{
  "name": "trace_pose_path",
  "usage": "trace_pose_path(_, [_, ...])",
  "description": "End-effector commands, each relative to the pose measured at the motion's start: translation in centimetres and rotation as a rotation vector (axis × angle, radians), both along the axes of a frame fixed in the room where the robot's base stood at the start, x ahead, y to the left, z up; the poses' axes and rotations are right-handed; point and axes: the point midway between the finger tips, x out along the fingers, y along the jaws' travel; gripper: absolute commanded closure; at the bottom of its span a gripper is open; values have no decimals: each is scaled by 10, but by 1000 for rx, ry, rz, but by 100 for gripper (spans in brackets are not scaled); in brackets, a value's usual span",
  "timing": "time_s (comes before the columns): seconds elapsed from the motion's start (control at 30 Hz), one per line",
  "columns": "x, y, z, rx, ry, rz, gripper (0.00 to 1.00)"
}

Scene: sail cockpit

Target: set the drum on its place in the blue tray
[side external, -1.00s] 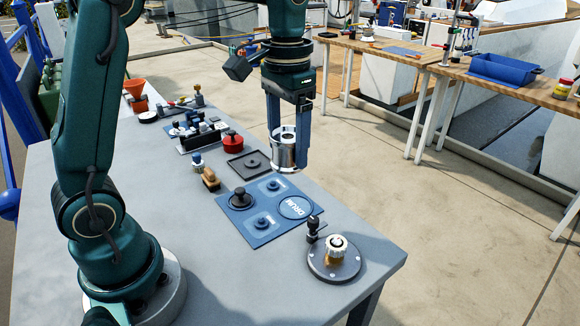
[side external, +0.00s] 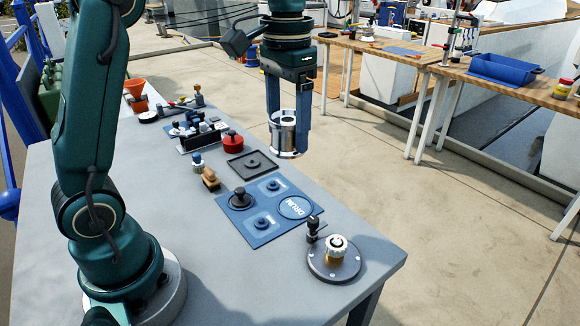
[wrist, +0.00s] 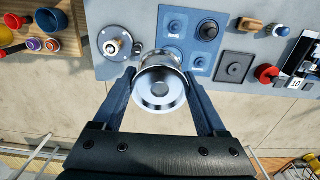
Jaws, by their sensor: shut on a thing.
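The drum (side external: 284,138) is a shiny silver cylinder with flanged ends. My gripper (side external: 286,148) is shut on it and holds it upright in the air, behind the blue tray and beyond the far table edge in the side view. In the wrist view the drum (wrist: 160,88) sits between the two fingers and overlaps the tray's lower left corner. The blue tray (side external: 243,227) lies flat on the grey table. It has a round outlined place marked DRUM (side external: 296,208), which is bare. A black knobbed piece (side external: 240,197) stands on another place of the tray.
A round grey base with a white-topped brass fitting (side external: 335,256) and a small black-knobbed piece (side external: 313,228) stand right of the tray. A black square tray (side external: 250,166), a wooden-handled piece (side external: 210,179) and a red pot (side external: 233,142) stand to its left.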

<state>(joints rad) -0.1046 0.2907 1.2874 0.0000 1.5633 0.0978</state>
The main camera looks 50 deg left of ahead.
Motion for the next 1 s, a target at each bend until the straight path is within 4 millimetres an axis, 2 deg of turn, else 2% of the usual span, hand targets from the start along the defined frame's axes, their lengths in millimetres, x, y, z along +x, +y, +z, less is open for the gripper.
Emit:
trace_pose_path(0.47, [0,0,0,0,-1,0,98])
trace_pose_path(0.63, [10,1,-2,0,1,-14,98])
trace_pose_path(0.77, [31,9,-29,-1,9,-30,98])
trace_pose_path(0.83, [40,16,-52,-2,12,-30,98])
trace_pose_path(0.9, [46,23,-73,-2,11,-26,98])
trace_pose_path(1.0, [46,29,-94,-1,6,-16,98])
